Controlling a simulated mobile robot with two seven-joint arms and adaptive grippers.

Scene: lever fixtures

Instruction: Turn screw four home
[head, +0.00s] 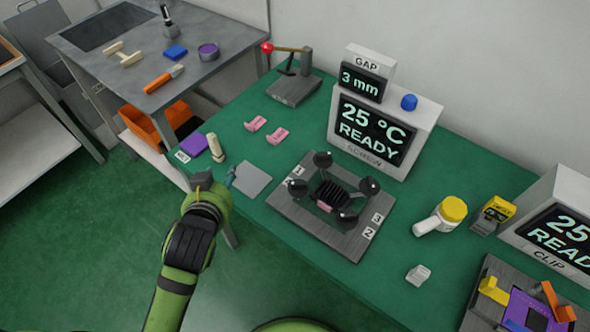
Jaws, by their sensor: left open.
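The screw fixture is a grey plate (288,207) on the green table. It carries a black finned block (331,191) with a pink piece at its front and a dark round screw head near each corner: back (323,159), right (369,185), front (346,217) and left (298,187). White number tags lie on the plate, but I cannot tell which screw is four. Behind it, the screw display (372,130) reads 25 °C READY. My left gripper (203,180) is open at the table's front edge, left of the fixture and apart from it. My right gripper is out of view.
A gap display (361,82) reads 3 mm. A grey pad (252,179) lies between gripper and fixture. A yellow-lidded container (453,210) and clip fixture (525,309) are right.

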